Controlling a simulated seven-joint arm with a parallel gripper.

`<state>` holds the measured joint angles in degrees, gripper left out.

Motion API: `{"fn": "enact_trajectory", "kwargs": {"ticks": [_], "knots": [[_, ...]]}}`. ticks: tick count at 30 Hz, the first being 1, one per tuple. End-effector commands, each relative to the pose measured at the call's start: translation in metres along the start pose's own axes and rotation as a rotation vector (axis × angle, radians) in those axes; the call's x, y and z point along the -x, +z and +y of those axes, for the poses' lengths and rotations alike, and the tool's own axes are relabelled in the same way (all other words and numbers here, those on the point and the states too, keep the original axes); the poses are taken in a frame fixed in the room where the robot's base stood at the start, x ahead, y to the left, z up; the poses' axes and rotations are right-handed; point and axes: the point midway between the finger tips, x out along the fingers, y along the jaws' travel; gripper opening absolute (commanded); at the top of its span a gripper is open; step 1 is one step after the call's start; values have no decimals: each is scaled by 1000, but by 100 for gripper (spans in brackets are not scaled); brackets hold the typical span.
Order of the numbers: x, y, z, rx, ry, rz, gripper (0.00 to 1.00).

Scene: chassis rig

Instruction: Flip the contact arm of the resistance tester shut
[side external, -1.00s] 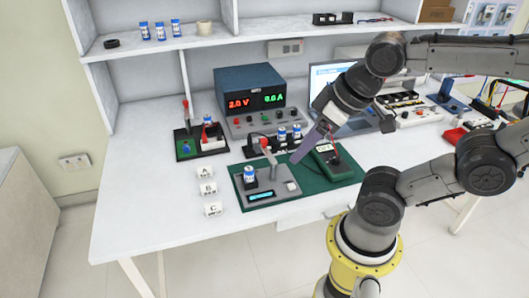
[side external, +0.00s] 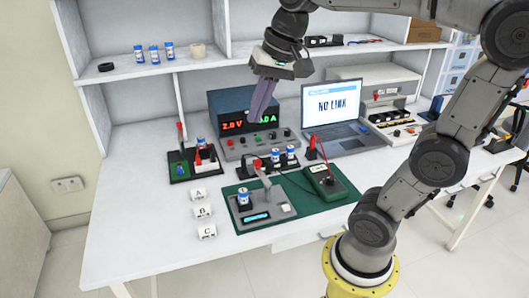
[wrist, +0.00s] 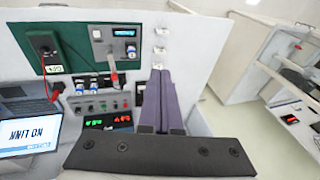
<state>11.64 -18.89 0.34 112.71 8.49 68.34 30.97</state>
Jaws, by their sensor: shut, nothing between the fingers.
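The resistance tester (side external: 283,211) is a grey box with a lit blue display, lying on a green mat near the table's front. A blue-and-white cell (side external: 244,198) stands upright at its left end. The contact arm (side external: 262,176) is a grey lever raised up and tilted slightly at the tester's back, clear of the cell. The tester also shows upside down in the wrist view (wrist: 127,47). My gripper (side external: 254,117) has purple fingers, closed together and empty, high in front of the power supply, well above and apart from the tester. Its fingers fill the middle of the wrist view (wrist: 160,74).
A green meter (side external: 324,183) lies on the mat's right, with a red probe behind it. Several cells stand in a holder (side external: 273,164) behind the tester. Labelled blocks A, B and C (side external: 203,212) sit to its left. A power supply (side external: 228,107) and laptop (side external: 334,104) stand behind.

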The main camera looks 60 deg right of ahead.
Motion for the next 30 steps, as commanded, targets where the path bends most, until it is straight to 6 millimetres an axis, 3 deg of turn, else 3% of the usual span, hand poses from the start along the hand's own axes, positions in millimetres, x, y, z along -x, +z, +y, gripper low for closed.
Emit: {"fn": "enact_trajectory", "kwargs": {"ticks": [1,8,14,20,24,30], "knots": [[-4,-18,-2,-67,14,-20,0],[-26,-92,2,-342,55,-97,0],[-57,-155,29,-564,88,-162,0],[-98,-211,80,-765,117,-228,0],[-131,-238,127,-880,133,-271,0],[-170,-252,188,-1000,154,-324,0]]}}
